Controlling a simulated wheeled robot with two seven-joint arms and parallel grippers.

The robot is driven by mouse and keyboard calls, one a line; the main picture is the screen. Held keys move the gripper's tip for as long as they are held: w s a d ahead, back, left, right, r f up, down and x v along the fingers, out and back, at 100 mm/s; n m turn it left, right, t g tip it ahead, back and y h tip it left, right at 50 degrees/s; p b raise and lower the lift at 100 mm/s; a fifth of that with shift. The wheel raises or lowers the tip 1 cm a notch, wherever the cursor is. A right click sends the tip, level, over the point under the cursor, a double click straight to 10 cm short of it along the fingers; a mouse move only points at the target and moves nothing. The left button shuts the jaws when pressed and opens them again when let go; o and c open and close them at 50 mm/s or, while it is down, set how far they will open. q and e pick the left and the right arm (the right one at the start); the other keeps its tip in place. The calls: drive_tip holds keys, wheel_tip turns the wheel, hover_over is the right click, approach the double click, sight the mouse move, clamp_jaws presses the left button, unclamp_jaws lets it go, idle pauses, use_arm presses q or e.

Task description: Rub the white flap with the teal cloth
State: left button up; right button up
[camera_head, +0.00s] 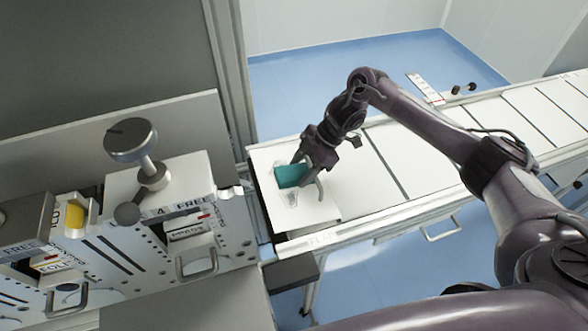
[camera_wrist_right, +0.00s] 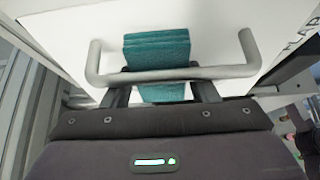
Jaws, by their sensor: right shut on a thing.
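The teal cloth (camera_head: 291,176) is a small folded block at the near left end of the long white table. My right gripper (camera_head: 304,172) is shut on it, and the cloth also shows between the fingers in the right wrist view (camera_wrist_right: 158,48). The white flap (camera_head: 330,205) is the panel under the cloth, with a grey bar handle (camera_wrist_right: 172,75) that crosses in front of the cloth in the wrist view. The cloth is at or just above the flap; I cannot tell whether it touches. My left gripper is out of view.
A machine panel with a grey knob (camera_head: 131,140) and labelled blocks stands at the left. A row of white panels (camera_head: 480,120) runs to the right. A white strip with red marks (camera_head: 425,89) and small dark cylinders (camera_head: 463,88) lie at the far edge. Blue floor lies behind.

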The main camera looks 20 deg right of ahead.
sight(277, 168)
drive_tip(key=shift+d+f, duration=0.2)
drive_tip(key=shift+d, duration=0.2)
drive_tip(key=shift+w+b, duration=0.2)
drive_tip(key=shift+b, duration=0.2)
drive_tip(key=shift+w+b, duration=0.25)
drive_tip(key=shift+b, duration=0.1)
drive_tip(key=shift+w+d+r+b, duration=0.2)
drive_tip(key=shift+w+b, duration=0.15)
drive_tip(key=shift+w, duration=0.2)
drive_tip(key=shift+w+a+r+p, duration=0.1)
drive_tip(key=shift+a+r+p, duration=0.1)
drive_tip(key=shift+a+p, duration=0.5)
drive_tip(key=shift+a+r, duration=0.1)
drive_tip(key=shift+a, duration=0.6)
drive_tip(key=shift+a+r+p, duration=0.1)
drive_tip(key=shift+a+p, duration=0.2)
drive_tip(key=shift+a, duration=0.5)
drive_tip(key=shift+a+r+p, duration=0.1)
drive_tip(key=shift+a+p, duration=0.25)
drive_tip(key=shift+a, duration=1.3)
drive_tip(key=shift+d+r, duration=0.1)
drive_tip(key=shift+d+r+p, duration=0.15)
drive_tip(key=shift+r+p, duration=0.7)
drive_tip(key=shift+r, duration=0.1)
drive_tip(key=shift+d+r+p, duration=0.2)
drive_tip(key=shift+r+p, duration=0.65)
drive_tip(key=shift+r, duration=0.15)
drive_tip(key=shift+d+r+p, duration=0.15)
drive_tip(key=shift+r+p, duration=0.7)
drive_tip(key=shift+r, duration=0.1)
